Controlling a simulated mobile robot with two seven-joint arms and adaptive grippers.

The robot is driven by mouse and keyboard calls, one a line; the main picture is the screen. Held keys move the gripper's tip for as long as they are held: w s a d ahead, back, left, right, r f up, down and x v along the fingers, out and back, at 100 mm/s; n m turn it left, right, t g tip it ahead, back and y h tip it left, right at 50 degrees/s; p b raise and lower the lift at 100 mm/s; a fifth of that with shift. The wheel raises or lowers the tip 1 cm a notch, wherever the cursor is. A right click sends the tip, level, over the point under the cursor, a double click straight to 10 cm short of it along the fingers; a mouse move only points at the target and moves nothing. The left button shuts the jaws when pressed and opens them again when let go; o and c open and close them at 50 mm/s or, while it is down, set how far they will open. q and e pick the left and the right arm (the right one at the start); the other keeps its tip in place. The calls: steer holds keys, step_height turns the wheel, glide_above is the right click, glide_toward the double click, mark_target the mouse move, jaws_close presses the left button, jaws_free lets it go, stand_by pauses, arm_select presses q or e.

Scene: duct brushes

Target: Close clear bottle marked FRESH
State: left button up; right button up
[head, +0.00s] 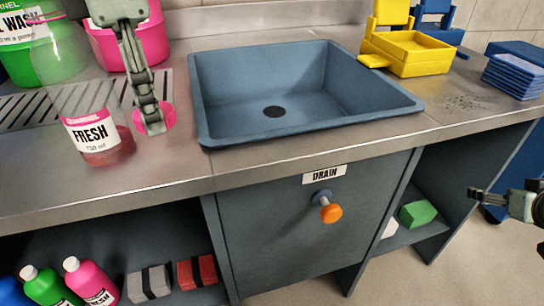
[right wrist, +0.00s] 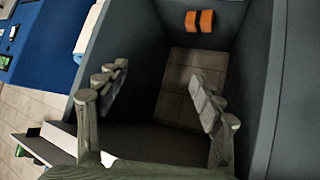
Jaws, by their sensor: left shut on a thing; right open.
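The clear bottle marked FRESH (head: 92,132) stands on the counter left of the sink in the head view, with some pink liquid at its bottom. Its mouth cannot be made out clearly. My left gripper (head: 151,122) points down just right of the bottle, shut on a round pink piece (head: 168,116) that looks like a cap. The piece is beside the bottle; whether it touches the counter is unclear. My right gripper (head: 476,193) is at the far right of the head view, away from the bottle. In the right wrist view it (right wrist: 158,75) is open and empty.
A green jug (head: 40,60) and a pink jug (head: 150,42) stand behind the bottle, by a drain grille (head: 20,112). The sink (head: 300,125) is empty. A yellow tray (head: 415,52) and blue trays (head: 513,76) stand right.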

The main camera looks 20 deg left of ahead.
arm_select(q)
step_height(320, 180, down, 2)
steer(key=shift+f+b, duration=0.15)
steer(key=shift+b, duration=0.75)
arm_select(e)
step_height(320, 180, up, 18)
steer(key=t, duration=0.2)
arm_select(q)
steer(key=shift+f+b, duration=1.05)
arm_select(e)
steer(key=s+r, duration=0.4)
steer(key=r, duration=0.3)
steer(key=s+r+m+t, duration=0.1)
steer(key=s+r, duration=0.4)
steer(key=r, duration=0.3)
steer(key=shift+d+m, duration=0.3)
steer(key=shift+d, duration=0.1)
